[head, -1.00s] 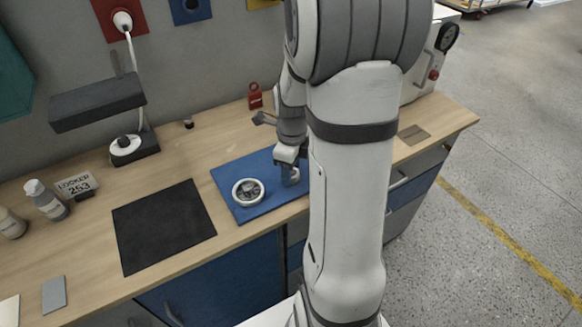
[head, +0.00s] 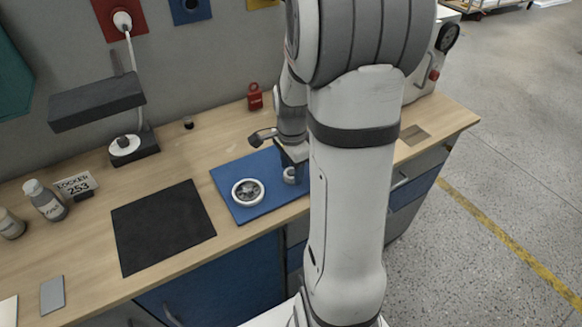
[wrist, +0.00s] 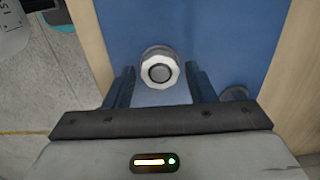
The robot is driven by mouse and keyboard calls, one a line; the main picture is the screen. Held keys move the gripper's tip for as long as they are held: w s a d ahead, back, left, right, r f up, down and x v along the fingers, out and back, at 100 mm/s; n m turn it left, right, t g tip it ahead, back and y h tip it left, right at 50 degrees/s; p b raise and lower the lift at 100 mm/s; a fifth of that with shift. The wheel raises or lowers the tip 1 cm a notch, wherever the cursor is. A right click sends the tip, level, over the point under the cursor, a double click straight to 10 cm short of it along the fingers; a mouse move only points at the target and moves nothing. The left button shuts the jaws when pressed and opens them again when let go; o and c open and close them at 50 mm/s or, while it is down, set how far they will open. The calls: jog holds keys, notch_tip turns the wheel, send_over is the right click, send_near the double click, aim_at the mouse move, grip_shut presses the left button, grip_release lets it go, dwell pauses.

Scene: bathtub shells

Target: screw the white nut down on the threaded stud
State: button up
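The white nut (wrist: 160,68) is faceted and sits around the round grey top of the stud (wrist: 160,72) in the wrist view. It also shows as a small pale shape in the head view (head: 290,175), on the blue mat (head: 231,178). My gripper (wrist: 160,84) is open, with one dark blue finger on each side of the nut and a visible gap to both. In the head view my gripper (head: 292,154) is above the nut, partly hidden by my arm. How far the nut is down the stud cannot be told.
A black mat (head: 163,225) lies further left. A lamp (head: 125,150), bottles (head: 46,202) and a red padlock-like tag (head: 254,97) stand on the bench.

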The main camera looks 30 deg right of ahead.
jog(key=c, duration=0.9)
jog(key=m, duration=0.6)
jog(key=shift+m, duration=0.4)
jog(key=m, duration=0.6)
jog(key=o, duration=1.2)
jog(key=shift+c, duration=0.2)
jog(key=shift+c, duration=0.8)
